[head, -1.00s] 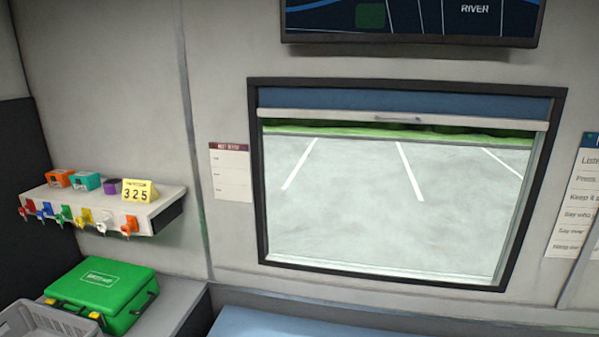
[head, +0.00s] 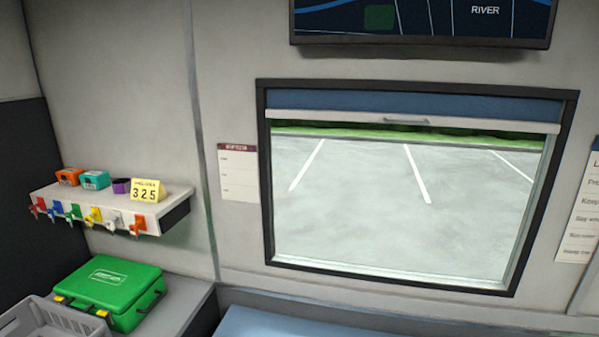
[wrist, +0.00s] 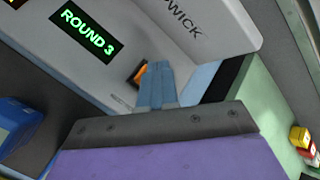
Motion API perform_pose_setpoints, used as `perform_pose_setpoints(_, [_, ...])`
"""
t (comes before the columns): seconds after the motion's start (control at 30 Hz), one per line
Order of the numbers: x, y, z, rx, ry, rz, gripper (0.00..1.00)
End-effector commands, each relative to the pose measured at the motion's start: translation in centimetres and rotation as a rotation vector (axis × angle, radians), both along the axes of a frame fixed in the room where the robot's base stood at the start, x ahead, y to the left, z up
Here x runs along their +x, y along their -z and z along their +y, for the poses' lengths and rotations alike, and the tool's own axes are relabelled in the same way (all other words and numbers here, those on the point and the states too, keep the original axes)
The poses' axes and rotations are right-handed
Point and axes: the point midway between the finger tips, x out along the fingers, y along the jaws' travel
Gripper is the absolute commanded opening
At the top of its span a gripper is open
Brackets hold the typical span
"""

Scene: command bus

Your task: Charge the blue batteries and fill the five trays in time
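My gripper (wrist: 158,84) shows in the wrist view as two slim grey-blue fingers lying side by side, with no visible gap and nothing seen between them. Behind them is a pale device with a dark display (wrist: 88,33) reading "ROUND 3" in green. A small orange lit part (wrist: 138,75) shows beside the fingertips. A blue object (wrist: 16,124) is cut off at the left edge; I cannot tell whether it is a battery. The head view shows neither my gripper nor anything I can clearly make out as a blue battery or one of the five trays.
A shelf (head: 172,204) holds small coloured boxes, a yellow "325" card (head: 147,190) and hanging coloured tags. A green case (head: 110,290) and a grey crate (head: 55,320) sit on the counter below. A window (head: 410,200) shows a car park. Small red and yellow items (wrist: 302,142) show right.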

Motion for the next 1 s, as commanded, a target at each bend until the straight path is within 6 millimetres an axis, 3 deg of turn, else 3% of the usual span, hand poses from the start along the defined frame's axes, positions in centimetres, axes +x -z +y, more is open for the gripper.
perform_pose_setpoints(1.0, [-0.11, 0.75, 0.08, 0.0, 0.0, 0.0, 0.0])
